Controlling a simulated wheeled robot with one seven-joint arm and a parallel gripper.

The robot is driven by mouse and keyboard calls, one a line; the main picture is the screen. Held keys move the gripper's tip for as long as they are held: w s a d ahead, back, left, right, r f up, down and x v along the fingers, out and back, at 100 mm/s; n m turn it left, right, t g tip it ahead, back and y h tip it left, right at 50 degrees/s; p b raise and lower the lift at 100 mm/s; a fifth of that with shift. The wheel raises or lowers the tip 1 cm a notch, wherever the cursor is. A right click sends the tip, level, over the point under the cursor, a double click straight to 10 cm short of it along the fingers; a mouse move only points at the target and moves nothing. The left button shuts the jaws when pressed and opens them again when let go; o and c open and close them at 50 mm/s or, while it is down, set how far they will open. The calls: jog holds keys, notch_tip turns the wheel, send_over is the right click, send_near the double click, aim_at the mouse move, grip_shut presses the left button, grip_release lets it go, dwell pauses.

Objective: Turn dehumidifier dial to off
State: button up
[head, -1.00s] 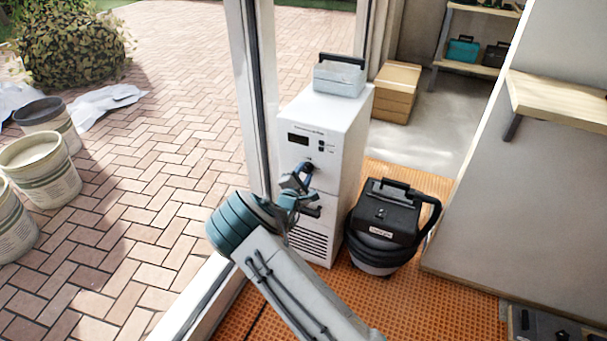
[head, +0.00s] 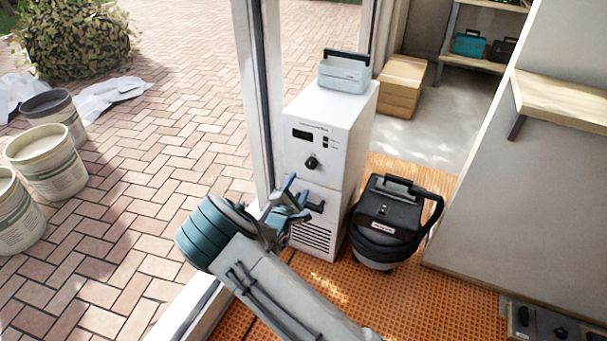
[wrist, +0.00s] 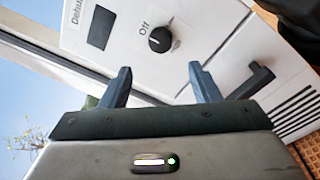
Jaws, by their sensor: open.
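The white dehumidifier (head: 322,133) stands upright beside the door frame. Its round black dial (head: 311,162) is on the front, below a dark display (head: 302,135). In the wrist view the dial (wrist: 160,39) sits close to the printed word "Off" (wrist: 144,28). A small light mark shows on the dial's left side, on the side of that word; I cannot tell its exact setting. My gripper (head: 297,189) is open and empty, in front of the unit and below the dial. In the wrist view the dial shows beyond the two blue fingers (wrist: 160,68), apart from them.
A black handle (head: 316,206) juts from the front below the dial, close to my gripper. A grey toolbox (head: 343,76) rests on top of the unit. A black vacuum (head: 388,222) stands to its right. The white door frame (head: 259,100) is close on the left.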

jog(key=shift+v, duration=2.35)
jog(key=shift+w, duration=0.1)
